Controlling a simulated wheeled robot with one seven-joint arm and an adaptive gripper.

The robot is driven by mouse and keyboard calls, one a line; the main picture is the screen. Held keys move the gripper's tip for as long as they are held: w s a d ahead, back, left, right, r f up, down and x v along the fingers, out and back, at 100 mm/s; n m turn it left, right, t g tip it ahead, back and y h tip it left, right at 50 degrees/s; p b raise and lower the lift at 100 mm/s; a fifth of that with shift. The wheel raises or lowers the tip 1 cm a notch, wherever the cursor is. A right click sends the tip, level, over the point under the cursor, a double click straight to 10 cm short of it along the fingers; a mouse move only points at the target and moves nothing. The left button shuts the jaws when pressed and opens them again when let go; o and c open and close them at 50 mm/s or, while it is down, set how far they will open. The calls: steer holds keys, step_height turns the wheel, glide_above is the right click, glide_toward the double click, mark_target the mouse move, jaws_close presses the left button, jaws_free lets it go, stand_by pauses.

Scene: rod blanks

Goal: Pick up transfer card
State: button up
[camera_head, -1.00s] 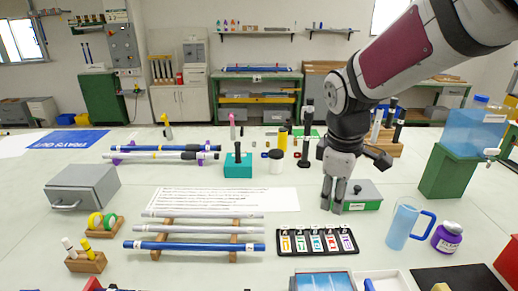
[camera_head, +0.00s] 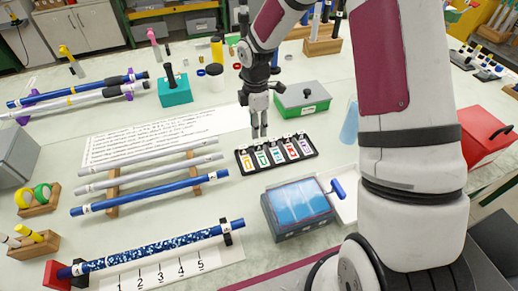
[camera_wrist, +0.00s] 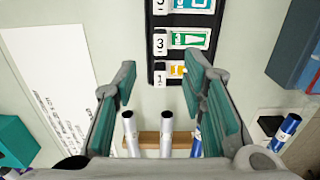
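A black rack (camera_head: 276,153) holds several cards side by side, with orange, green, teal, red and purple marks. In the wrist view the rack (camera_wrist: 153,45) runs upward from centre. The orange card (camera_wrist: 177,70) is lowest, partly covered by my right finger, and the green card (camera_wrist: 188,40) is above it. I cannot tell which one is the transfer card. My gripper (camera_head: 260,132) points down at the rack's back edge, near its left half. In the wrist view its fingers (camera_wrist: 160,78) are apart with nothing between them.
A rod rack (camera_head: 112,203) with silver and blue rods stands left of the cards. A green box (camera_head: 302,104) is behind them. A printed sheet (camera_head: 150,138) lies behind the rods.

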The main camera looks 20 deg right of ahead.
mark_target(258, 143)
steer(key=f, duration=0.5)
steer(key=f+p, duration=0.1)
steer(key=f, duration=0.2)
steer(key=shift+d, duration=0.3)
steer(key=shift+c, duration=0.5)
jaws_close()
